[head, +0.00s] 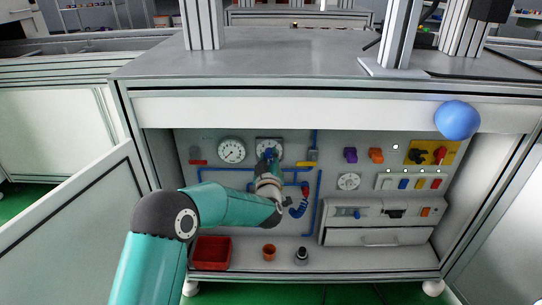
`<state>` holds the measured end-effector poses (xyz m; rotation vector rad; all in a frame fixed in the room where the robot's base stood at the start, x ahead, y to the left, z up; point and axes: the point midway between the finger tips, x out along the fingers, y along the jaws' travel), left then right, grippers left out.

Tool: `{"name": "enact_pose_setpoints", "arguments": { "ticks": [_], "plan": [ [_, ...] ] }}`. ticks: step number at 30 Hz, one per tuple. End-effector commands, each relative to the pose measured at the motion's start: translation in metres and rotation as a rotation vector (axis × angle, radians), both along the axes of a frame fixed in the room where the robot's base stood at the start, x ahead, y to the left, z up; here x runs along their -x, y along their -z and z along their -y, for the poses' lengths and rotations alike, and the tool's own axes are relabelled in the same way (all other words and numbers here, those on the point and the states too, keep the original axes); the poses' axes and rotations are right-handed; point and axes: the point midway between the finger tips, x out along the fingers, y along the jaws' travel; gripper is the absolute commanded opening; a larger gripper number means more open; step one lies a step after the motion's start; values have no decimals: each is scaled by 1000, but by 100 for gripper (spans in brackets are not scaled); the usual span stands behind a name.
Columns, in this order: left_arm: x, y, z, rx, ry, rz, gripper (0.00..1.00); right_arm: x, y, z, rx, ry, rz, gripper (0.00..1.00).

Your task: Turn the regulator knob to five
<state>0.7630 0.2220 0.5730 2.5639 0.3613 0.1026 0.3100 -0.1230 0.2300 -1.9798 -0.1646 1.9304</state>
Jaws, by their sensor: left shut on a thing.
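The regulator (262,141) is a pale square plate with a dial, on the back panel of the open cabinet. A blue knob (269,153) shows at its centre, largely covered by my left gripper. My left gripper (269,160) is at the front of the regulator, and its fingers appear shut on the knob. The dial's numbers are too small to read, so the knob's setting cannot be told. My right gripper is not in view.
A round gauge (231,150) is left of the regulator. Blue pipes (318,200) run below and right of it.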

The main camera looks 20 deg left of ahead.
Motion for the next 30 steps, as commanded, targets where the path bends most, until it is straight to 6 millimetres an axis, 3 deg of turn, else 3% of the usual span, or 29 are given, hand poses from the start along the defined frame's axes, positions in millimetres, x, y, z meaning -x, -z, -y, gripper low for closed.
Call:
{"name": "enact_pose_setpoints", "arguments": {
  "ticks": [12, 13, 17, 30],
  "plan": [
    [0, 1, -1, -84, -3, -26, 0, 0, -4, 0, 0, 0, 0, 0],
    [0, 1, -1, -84, -3, -26, 32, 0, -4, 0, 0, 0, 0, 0],
    [0, 1, -1, -83, -3, -26, 54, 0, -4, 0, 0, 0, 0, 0],
    [5, 0, 1, -82, 0, -25, 54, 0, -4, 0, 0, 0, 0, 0]
  ]
}}
